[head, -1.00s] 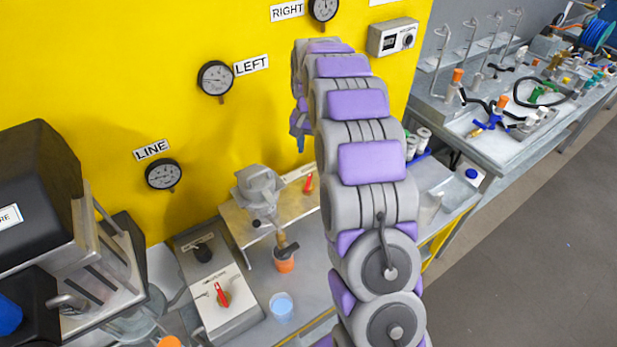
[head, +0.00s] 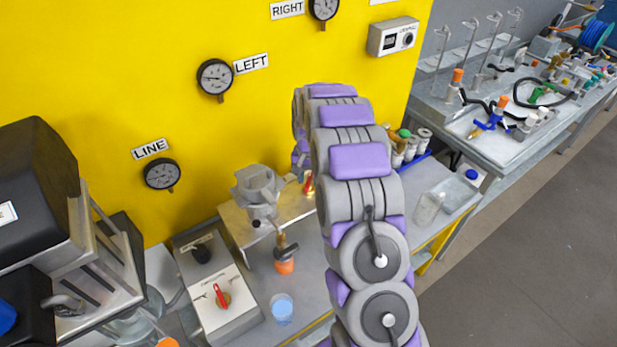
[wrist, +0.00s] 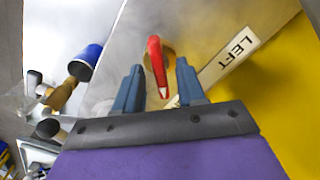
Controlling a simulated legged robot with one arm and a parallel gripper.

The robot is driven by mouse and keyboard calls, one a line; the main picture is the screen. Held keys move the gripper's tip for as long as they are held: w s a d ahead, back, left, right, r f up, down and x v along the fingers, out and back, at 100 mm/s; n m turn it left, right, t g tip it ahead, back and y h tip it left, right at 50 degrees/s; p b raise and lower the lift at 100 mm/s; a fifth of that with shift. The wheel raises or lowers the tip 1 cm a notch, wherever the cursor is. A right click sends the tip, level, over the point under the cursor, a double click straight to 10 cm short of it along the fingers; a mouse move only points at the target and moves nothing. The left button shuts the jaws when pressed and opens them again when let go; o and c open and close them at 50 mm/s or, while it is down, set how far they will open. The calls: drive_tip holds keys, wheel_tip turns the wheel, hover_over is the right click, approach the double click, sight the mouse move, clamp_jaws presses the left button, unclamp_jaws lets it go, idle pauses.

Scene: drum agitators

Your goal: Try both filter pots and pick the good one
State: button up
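One grey filter pot (head: 258,188) stands on a metal stand box (head: 230,222) against the yellow wall. A dark-handled tap hangs below it, above an orange cup (head: 284,267). I cannot make out a second pot; my arm covers the area to the right. In the wrist view my gripper (wrist: 159,66) is open, with its two blue-grey fingers on either side of a red handle (wrist: 157,60) by a LEFT label (wrist: 234,53). Whether the fingers touch the handle is unclear. In the head view the red handle (head: 308,184) shows just beside my arm, which hides most of the gripper.
Gauges labelled LINE (head: 162,174), LEFT (head: 215,77) and RIGHT (head: 323,8) hang on the wall. A control box with a red knob (head: 222,297) and a clear cup of bluish liquid (head: 281,308) sit in front. A cluttered bench (head: 478,140) stands at right.

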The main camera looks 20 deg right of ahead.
drive_tip(key=shift+c, duration=0.3)
clamp_jaws()
drive_tip(key=shift+n, duration=0.4)
drive_tip(key=n+p, duration=0.2)
drive_tip(key=n, duration=0.1)
drive_tip(key=shift+n, duration=0.4)
drive_tip(key=n+p, duration=0.1)
drive_tip(key=n, duration=0.3)
drive_tip(key=shift+a, duration=0.1)
drive_tip(key=n, duration=0.5)
drive_tip(key=shift+p, duration=0.3)
drive_tip(key=n, duration=0.4)
drive_tip(key=shift+n, duration=0.3)
